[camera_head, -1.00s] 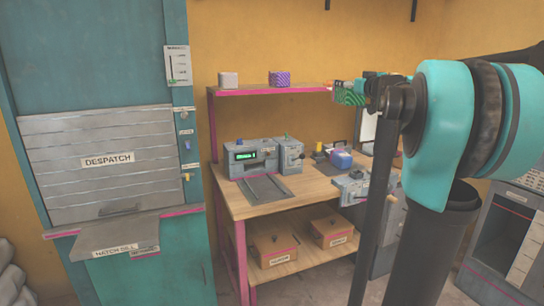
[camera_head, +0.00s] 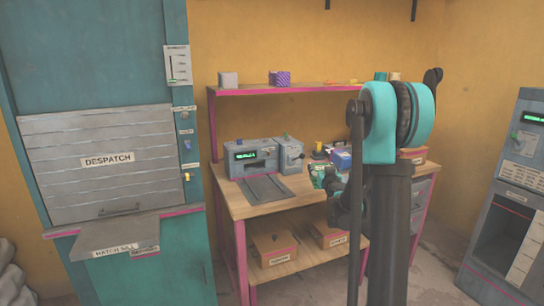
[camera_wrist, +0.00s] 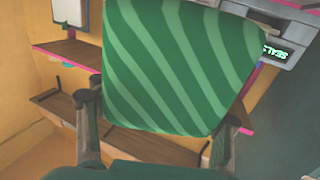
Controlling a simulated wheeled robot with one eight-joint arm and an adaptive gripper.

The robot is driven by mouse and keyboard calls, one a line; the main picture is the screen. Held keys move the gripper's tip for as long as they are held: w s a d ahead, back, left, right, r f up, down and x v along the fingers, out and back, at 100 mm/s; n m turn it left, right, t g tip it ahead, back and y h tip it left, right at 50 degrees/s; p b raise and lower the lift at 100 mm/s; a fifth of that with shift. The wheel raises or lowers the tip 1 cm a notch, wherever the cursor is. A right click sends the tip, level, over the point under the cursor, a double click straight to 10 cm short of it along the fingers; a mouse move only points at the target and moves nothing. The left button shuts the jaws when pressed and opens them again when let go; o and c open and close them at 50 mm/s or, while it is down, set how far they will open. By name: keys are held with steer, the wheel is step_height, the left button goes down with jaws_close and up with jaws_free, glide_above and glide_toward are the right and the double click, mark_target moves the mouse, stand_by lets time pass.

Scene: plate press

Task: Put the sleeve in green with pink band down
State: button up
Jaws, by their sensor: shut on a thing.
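The sleeve (camera_wrist: 180,65) is green with lighter diagonal stripes and fills the upper middle of the wrist view. My gripper (camera_wrist: 158,112) is shut on it, one finger at each side of its lower part. In the head view my gripper (camera_head: 336,190) is low at the right front of the wooden bench (camera_head: 225,203), with the small green sleeve (camera_head: 318,174) at its tip. I cannot tell whether the sleeve touches anything. I cannot make out a pink band on it for certain.
A pink-edged shelf (camera_head: 300,88) is above. The despatch hatch (camera_head: 95,165) with its sill is at left. Another grey machine (camera_head: 508,190) stands at right.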

steer(key=shift+h, duration=0.3)
steer(key=f, duration=0.2)
steer(key=a+f, duration=0.1)
steer(key=f, duration=0.5)
steer(key=shift+w+a+f, duration=0.15)
steer(key=shift+w+a, duration=0.2)
steer(key=shift+a, duration=0.05)
